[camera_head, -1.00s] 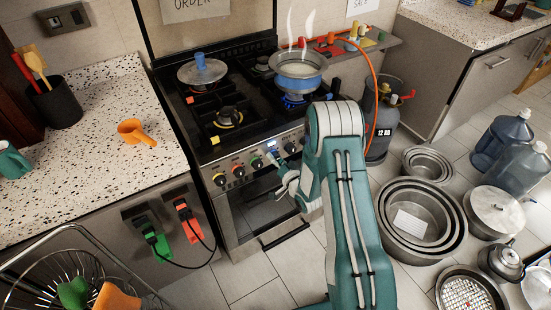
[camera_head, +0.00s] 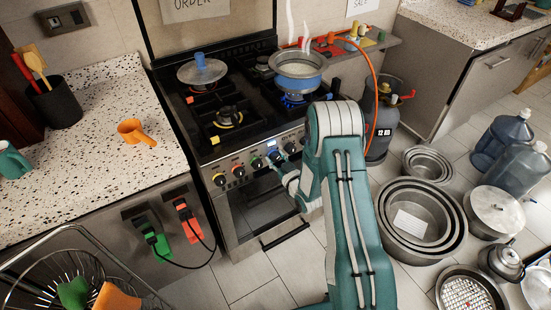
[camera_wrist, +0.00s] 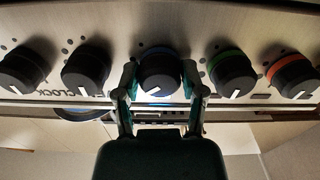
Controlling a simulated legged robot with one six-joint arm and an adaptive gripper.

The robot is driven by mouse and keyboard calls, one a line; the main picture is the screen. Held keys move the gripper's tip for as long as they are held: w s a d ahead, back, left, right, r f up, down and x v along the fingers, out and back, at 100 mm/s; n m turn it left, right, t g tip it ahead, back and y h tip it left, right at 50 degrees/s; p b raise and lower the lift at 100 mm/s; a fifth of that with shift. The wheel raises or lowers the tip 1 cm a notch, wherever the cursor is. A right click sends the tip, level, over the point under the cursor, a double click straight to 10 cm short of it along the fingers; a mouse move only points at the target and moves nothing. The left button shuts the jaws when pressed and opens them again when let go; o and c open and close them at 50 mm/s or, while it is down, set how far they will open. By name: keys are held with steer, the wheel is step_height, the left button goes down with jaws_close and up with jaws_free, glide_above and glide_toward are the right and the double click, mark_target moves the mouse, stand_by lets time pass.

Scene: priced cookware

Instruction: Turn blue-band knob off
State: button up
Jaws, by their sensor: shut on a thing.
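The blue-band knob (camera_wrist: 160,78) is a black knob with a blue ring in the middle of the stove's front panel. In the wrist view its white pointer line slants toward the lower left. My gripper (camera_wrist: 158,84) is shut on it, with one finger on each side. In the head view my gripper (camera_head: 277,163) is at the stove front, partly covering this knob.
Green-band (camera_wrist: 233,73) and orange-band (camera_wrist: 291,75) knobs sit to the right of the blue one in the wrist view, with dark knobs (camera_wrist: 86,70) to the left. The oven door handle (camera_head: 285,237) is below. Nested pans (camera_head: 423,222) stand on the floor at right.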

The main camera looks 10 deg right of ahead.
steer(key=n, duration=0.5)
steer(key=shift+n, duration=2.7)
steer(key=shift+f, duration=0.1)
steer(key=o, duration=1.1)
steer(key=shift+a, duration=0.1)
steer(key=shift+o, duration=0.2)
steer(key=v, duration=1.2)
steer(key=shift+w, duration=0.15)
